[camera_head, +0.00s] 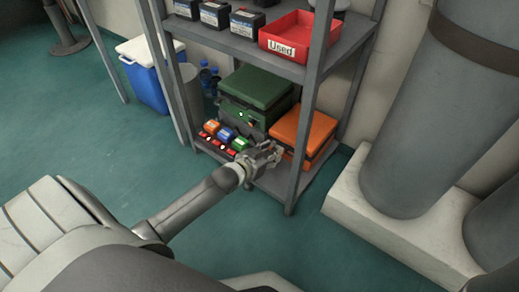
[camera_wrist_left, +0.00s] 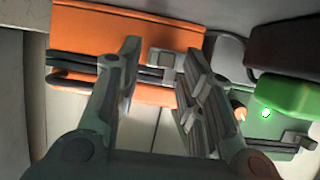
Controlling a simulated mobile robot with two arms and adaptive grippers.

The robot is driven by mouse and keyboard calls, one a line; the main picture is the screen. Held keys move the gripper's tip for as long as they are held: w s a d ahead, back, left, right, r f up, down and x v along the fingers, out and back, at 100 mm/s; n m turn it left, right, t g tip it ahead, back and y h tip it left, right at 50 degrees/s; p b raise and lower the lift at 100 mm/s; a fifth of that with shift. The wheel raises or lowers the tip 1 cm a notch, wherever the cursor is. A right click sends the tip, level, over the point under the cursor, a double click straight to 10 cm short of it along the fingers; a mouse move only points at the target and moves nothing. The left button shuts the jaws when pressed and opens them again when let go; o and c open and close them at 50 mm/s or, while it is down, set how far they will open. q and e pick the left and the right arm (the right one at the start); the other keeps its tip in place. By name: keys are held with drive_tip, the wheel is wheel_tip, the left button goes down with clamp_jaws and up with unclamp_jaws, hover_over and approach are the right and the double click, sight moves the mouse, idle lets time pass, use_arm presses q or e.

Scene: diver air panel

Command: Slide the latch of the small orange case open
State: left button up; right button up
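The small orange case (camera_head: 308,128) sits on the lower shelf of the grey rack, at its right end. In the left wrist view its orange face (camera_wrist_left: 90,28) fills the upper left, with a dark rail along it. A small grey square latch piece (camera_wrist_left: 166,62) is on that rail. My left gripper (camera_head: 266,154) reaches the front of the case. In the left wrist view the left gripper (camera_wrist_left: 163,52) is open, its fingers on either side of the latch piece; I cannot tell whether they touch it. My right gripper is not in view.
A green case (camera_head: 256,86) stands left of the orange one. Small coloured items (camera_head: 225,135) lie in front of it. Above is a shelf with a red "Used" bin (camera_head: 296,38) and dark boxes. A rack post (camera_head: 302,135) stands close right of my gripper.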

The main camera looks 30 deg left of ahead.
use_arm(q)
drive_tip(key=d+v, duration=0.1)
drive_tip(key=v, duration=0.9)
drive_tip(key=shift+s+a, duration=0.35)
drive_tip(key=shift+a, duration=0.1)
drive_tip(key=shift+r, duration=0.1)
